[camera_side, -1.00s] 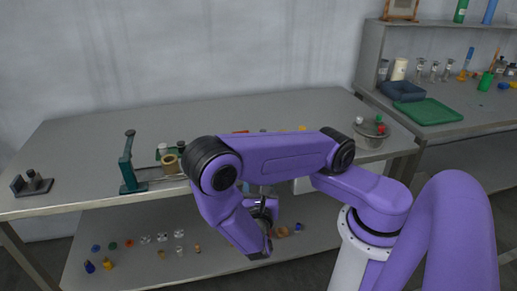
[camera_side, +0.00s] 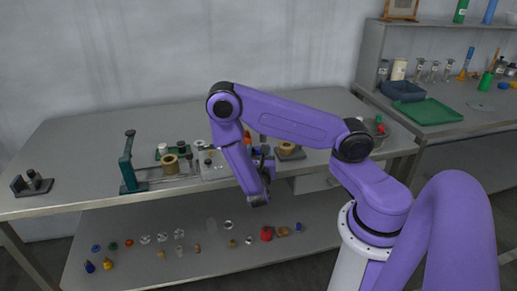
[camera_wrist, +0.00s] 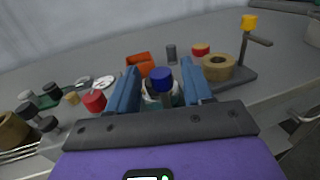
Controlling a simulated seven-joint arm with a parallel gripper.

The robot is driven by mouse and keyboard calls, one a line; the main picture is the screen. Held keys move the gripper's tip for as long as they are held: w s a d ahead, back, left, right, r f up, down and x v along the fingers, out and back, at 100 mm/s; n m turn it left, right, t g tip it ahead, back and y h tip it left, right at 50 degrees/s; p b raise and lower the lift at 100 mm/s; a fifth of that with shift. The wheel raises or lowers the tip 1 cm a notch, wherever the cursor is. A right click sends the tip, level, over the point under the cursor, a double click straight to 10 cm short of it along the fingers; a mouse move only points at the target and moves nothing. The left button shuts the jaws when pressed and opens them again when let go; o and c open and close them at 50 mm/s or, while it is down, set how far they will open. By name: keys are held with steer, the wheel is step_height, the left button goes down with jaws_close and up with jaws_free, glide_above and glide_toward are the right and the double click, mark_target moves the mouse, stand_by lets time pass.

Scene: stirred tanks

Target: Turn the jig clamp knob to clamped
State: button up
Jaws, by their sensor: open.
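My gripper (camera_wrist: 159,68) is open, its two blue fingers spread in the wrist view. A blue-capped item (camera_wrist: 162,78) shows between the fingers; I cannot tell its distance from them. To the right, a dark base (camera_wrist: 238,77) carries a tan roll (camera_wrist: 219,67) and a post with a side arm and a yellow top (camera_wrist: 249,22); this may be the jig with its clamp knob, but I cannot be sure. The roll also shows in the side view (camera_side: 287,148), right of my wrist. My fingers are not clear in the side view.
A red-topped item (camera_wrist: 95,100), an orange tray (camera_wrist: 139,62) and several black-capped pieces lie left of and beyond my fingers. A green press-like stand (camera_side: 128,165) is on the bench's left part. The shelf below (camera_side: 205,255) holds several small parts.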

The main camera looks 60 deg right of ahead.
steer(key=shift+x, duration=1)
steer(key=c, duration=0.9)
steer(key=shift+c, duration=0.2)
steer(key=shift+s+n+t+y, duration=0.1)
steer(key=shift+n+t+y, duration=0.25)
steer(key=shift+t, duration=0.25)
steer(key=n+t+y, duration=0.2)
steer(key=shift+n+t+y, duration=0.25)
steer(key=shift+n+t, duration=0.1)
steer(key=shift+t, duration=0.05)
steer(key=shift+n+t+y, duration=1.2)
steer(key=shift+y, duration=0.4)
